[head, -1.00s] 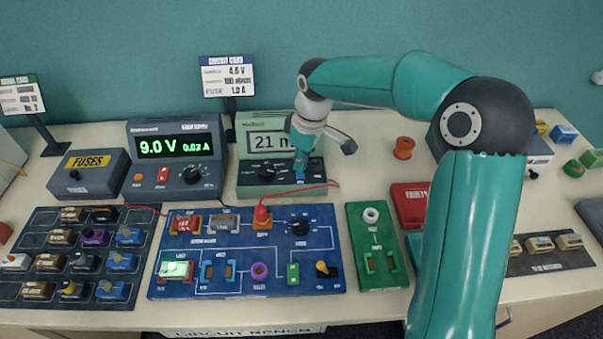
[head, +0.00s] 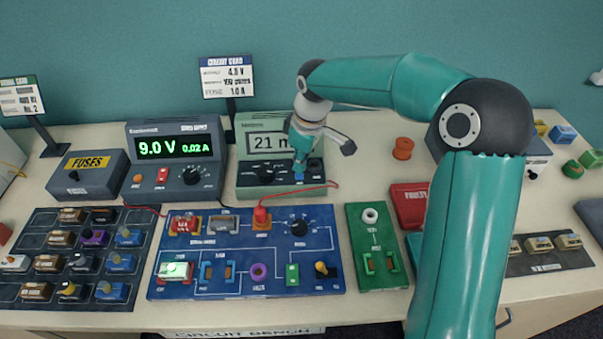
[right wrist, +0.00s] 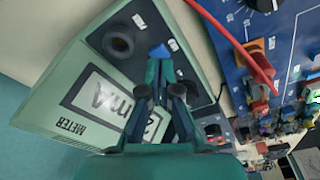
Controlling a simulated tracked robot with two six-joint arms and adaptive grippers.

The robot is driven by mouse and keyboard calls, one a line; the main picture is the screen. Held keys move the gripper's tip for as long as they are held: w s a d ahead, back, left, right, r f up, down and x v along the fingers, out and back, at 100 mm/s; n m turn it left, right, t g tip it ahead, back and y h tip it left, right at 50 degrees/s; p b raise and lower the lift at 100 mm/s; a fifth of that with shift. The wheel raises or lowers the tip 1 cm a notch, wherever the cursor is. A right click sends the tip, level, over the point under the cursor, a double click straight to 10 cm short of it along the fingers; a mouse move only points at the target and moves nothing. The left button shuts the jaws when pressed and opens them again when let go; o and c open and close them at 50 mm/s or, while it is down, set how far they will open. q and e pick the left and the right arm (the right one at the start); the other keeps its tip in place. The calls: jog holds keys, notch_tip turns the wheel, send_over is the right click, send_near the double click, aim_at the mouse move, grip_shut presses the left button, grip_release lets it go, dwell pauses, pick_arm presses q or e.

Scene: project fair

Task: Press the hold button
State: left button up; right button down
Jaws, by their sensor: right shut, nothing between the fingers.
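The green meter (head: 245,187) stands at the back of the bench, its display reading "21 m" with the rest hidden behind my right gripper. In the right wrist view the meter (right wrist: 88,88) shows tilted, its display reading mA. A small blue button, which looks like the hold button (right wrist: 159,51), sits on its dark front panel. My right gripper (right wrist: 163,70) is shut and empty, its fingertips right at the blue button. In the head view the right gripper (head: 300,165) points down over this button. I cannot tell whether they touch. My left gripper is not in view.
A black knob (right wrist: 118,42) is beside the button. The power supply (head: 142,182) stands close on the left. An orange spool (head: 403,148) lies to the right.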

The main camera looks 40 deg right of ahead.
aim_at(301, 176)
jog(key=shift+f+b, duration=0.75)
jog(key=shift+f, duration=0.25)
dwell(0.8)
notch_tip(301, 176, up, 10)
jog(key=p, duration=0.8)
dwell(0.4)
dwell(0.4)
